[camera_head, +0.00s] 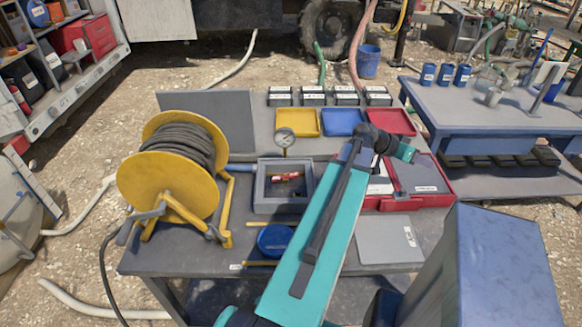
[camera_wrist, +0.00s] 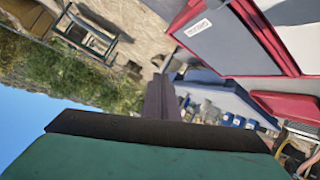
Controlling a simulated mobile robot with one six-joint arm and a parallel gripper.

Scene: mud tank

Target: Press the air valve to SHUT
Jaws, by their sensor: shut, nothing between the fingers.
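The air valve, with a red handle (camera_head: 286,176), sits inside an open grey box (camera_head: 262,206) on the work table. A round gauge (camera_head: 284,138) stands up behind the box. Its SHUT and open marks are too small to read. My gripper (camera_wrist: 161,92) shows in the wrist view as dark fingers closed together, with nothing between them. In the head view my wrist is right of the box and above the table, over the red case; the fingers are hard to make out there. My gripper is apart from the valve, and the wrist view does not show the valve.
A yellow cable reel (camera_head: 148,190) stands left of the box. Yellow (camera_head: 297,123), blue (camera_head: 343,122) and red (camera_head: 391,121) trays lie behind it. An open red case (camera_head: 432,200) and a grey plate (camera_head: 388,242) lie to the right. A blue table (camera_head: 490,120) stands further right.

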